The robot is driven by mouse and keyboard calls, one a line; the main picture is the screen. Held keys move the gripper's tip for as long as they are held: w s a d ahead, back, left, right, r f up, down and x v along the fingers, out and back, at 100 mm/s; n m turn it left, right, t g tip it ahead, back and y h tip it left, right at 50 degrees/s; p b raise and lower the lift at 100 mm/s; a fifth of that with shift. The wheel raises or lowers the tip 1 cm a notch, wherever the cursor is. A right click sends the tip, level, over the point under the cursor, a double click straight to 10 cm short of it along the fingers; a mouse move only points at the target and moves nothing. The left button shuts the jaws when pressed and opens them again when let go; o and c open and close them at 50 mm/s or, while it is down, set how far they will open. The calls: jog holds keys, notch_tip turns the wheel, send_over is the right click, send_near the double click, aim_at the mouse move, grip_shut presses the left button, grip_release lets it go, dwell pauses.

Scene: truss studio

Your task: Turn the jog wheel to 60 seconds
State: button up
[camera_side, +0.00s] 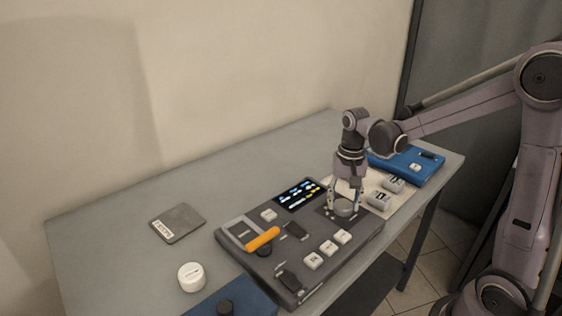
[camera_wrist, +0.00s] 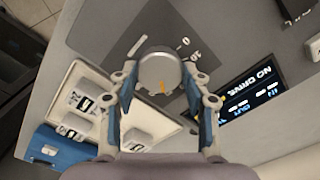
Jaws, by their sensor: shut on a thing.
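The jog wheel (camera_wrist: 158,70) is a round silver-grey knob with a small orange mark on its top. It sits on a dark square plate on the grey control console (camera_side: 312,244); the wheel also shows in the side view (camera_side: 346,208). My gripper (camera_wrist: 160,82) points down over the wheel, with its two fingers on opposite sides of the wheel, shut on it. The plate has pale printed marks beside the wheel, too small to read surely. A lit display (camera_side: 298,194) on the console sits next to the wheel; its wrist-view text (camera_wrist: 248,95) is upside down and hard to read.
An orange-handled lever (camera_side: 261,239) and several white buttons (camera_side: 328,248) are on the console. A pale tray with grey blocks (camera_side: 378,200) and a blue box (camera_side: 408,166) stand beyond it. A white round puck (camera_side: 191,277) and a grey plate (camera_side: 178,222) lie left on the table.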

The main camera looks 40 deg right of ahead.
aim_at(343, 205)
jog(key=m, duration=0.5)
jog(key=shift+m, duration=2.4)
jog(key=o, duration=1.2)
jog(key=shift+c, duration=0.2)
notch_tip(343, 205, up, 12)
jog(key=shift+a, duration=0.1)
